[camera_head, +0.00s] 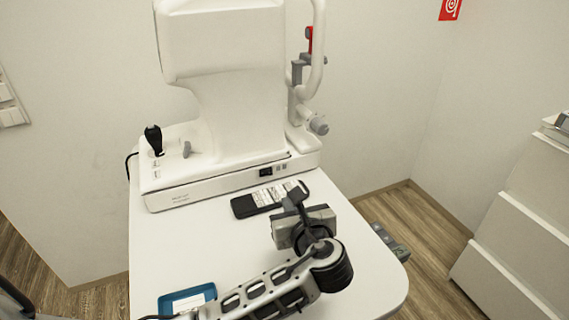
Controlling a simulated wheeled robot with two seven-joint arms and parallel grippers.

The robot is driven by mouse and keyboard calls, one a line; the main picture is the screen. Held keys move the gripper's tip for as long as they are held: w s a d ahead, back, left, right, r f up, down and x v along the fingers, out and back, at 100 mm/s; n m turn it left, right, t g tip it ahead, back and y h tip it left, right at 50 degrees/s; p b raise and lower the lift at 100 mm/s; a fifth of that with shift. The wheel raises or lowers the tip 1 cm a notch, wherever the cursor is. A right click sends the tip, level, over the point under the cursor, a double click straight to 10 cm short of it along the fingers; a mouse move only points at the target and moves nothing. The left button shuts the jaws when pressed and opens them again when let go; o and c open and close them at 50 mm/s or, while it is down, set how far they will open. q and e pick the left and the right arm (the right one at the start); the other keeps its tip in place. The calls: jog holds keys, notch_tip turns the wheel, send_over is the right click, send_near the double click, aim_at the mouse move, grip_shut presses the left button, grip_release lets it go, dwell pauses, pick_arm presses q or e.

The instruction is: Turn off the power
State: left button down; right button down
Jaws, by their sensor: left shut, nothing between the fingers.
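The white eye-test machine (240,110) stands at the back of the white table. A small black switch (266,171) sits on the front side of its base, toward the right; whether it is on or off is too small to tell. My left gripper (296,194) is shut and empty. It is over the right half of the table, in front of the machine's base and to the right of and nearer than the switch, apart from it in the picture. My right gripper is out of view.
A black device with a white label (270,198) lies between the gripper and the base. A blue tray (187,299) lies at the near left. A black joystick (154,139) rises from the base's left. A grey panel (390,241) is at the table's right edge. White drawers (515,235) stand right.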

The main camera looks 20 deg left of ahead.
pick_arm(q)
jog(key=shift+s+r, duration=0.1)
jog(key=shift+s, duration=0.3)
jog(key=b, duration=0.2)
send_near(269, 173)
jog(key=x, duration=0.5)
jog(key=shift+w, duration=0.1)
jog(key=shift+w+a, duration=0.4)
jog(key=shift+w, duration=0.05)
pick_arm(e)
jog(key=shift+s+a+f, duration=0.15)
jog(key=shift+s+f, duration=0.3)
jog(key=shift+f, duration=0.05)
